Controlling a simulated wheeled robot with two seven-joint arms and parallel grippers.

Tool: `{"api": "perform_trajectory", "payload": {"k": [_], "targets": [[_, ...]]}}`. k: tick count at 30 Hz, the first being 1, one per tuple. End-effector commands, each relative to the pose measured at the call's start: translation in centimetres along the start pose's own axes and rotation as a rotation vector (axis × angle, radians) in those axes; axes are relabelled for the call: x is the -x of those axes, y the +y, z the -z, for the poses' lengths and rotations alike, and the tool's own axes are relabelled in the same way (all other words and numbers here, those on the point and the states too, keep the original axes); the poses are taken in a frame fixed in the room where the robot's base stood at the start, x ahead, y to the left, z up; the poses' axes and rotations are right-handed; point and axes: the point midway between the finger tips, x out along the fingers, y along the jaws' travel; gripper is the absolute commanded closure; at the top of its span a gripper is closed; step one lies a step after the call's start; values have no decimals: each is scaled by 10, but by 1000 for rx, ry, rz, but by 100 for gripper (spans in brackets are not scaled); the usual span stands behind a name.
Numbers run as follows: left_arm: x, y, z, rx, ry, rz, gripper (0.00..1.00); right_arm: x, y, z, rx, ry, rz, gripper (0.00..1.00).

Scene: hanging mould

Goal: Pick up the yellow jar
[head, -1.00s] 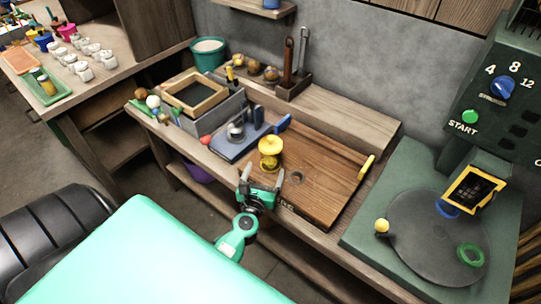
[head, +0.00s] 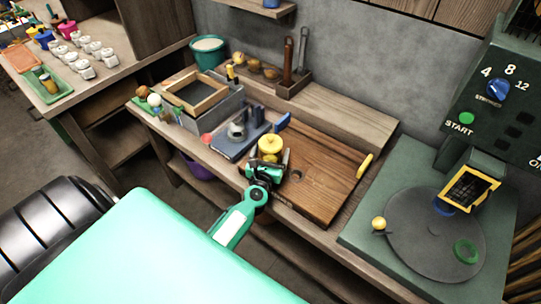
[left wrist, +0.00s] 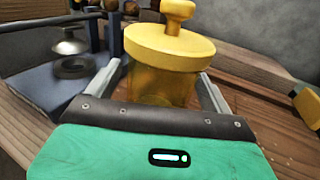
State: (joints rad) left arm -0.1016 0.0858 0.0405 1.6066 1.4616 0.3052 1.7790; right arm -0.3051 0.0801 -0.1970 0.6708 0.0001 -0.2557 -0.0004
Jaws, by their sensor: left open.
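The yellow jar (head: 270,146) stands upright on the wooden board, with a knobbed lid on top. In the left wrist view the jar (left wrist: 165,75) fills the middle, its translucent body below the wide lid. My left gripper (head: 268,163) is at the jar's near side. In the left wrist view my left gripper (left wrist: 163,92) is open, with one finger on each side of the jar's body. The lower part of the jar is hidden behind the gripper's palm. I cannot tell whether the fingers touch it. My right gripper is not in view.
The wooden board (head: 325,175) has a dark round hole and a yellow handle (head: 365,165) at its right. A blue-grey stand (head: 236,143) with a metal piece is left of the jar. A green machine with a round plate (head: 435,232) is at the right.

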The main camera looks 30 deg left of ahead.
Motion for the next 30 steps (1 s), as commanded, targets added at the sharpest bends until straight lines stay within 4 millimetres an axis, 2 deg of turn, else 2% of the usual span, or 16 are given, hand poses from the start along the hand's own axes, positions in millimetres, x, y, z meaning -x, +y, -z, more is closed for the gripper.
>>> {"api": "perform_trajectory", "payload": {"k": [2,9,11,22,26,30], "targets": [[0,0,0,0,0,0,20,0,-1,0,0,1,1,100],[0,0,0,0,0,0,67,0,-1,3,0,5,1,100],[0,0,-1,0,-2,0,75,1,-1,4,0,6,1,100],[0,0,-8,2,-2,-1,75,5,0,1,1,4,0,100],[0,0,-21,3,-3,-1,75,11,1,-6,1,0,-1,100],[0,0,-46,4,-3,-2,75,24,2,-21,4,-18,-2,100]]}}
